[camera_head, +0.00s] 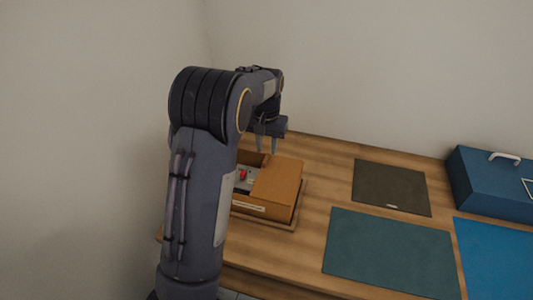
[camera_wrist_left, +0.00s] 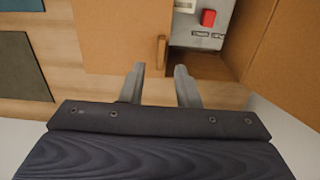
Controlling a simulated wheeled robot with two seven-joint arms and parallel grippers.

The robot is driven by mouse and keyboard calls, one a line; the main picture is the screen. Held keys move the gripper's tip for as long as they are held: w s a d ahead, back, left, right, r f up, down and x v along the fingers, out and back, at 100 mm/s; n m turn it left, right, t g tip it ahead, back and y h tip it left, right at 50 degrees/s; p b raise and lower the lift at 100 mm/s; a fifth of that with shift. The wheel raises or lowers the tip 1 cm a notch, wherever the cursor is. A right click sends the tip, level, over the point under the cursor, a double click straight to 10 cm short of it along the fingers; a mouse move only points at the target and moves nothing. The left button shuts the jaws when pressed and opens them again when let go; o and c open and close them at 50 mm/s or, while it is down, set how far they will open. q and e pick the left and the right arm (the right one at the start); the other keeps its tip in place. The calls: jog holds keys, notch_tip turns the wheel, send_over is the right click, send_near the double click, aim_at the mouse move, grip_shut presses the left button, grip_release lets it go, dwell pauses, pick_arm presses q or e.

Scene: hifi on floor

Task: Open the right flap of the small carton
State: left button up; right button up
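The small carton (camera_head: 267,208) is brown and sits on the wooden table, with a white label on its front. Its right flap (camera_head: 278,184) lies shut over the right part of the top, and the left part is open. The flap also shows in the left wrist view (camera_wrist_left: 115,35), with a small upright tab (camera_wrist_left: 161,52) at its edge. My left gripper (camera_head: 267,148) is above the carton's back edge, pointing down. In the left wrist view its fingers (camera_wrist_left: 160,70) are apart and empty, with the tab just beyond the fingertips. My right gripper is not in view.
A grey device with a red button (camera_head: 243,174) sits inside the carton. A thin wooden tray (camera_head: 268,222) lies under the carton. To the right are a dark mat (camera_head: 390,185), a green mat (camera_head: 390,250), a blue mat (camera_head: 500,260) and a blue box (camera_head: 485,185). A wall stands behind.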

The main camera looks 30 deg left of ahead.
aim_at(266, 157)
pick_arm(q)
jog(key=shift+f, duration=1.75)
grip_shut()
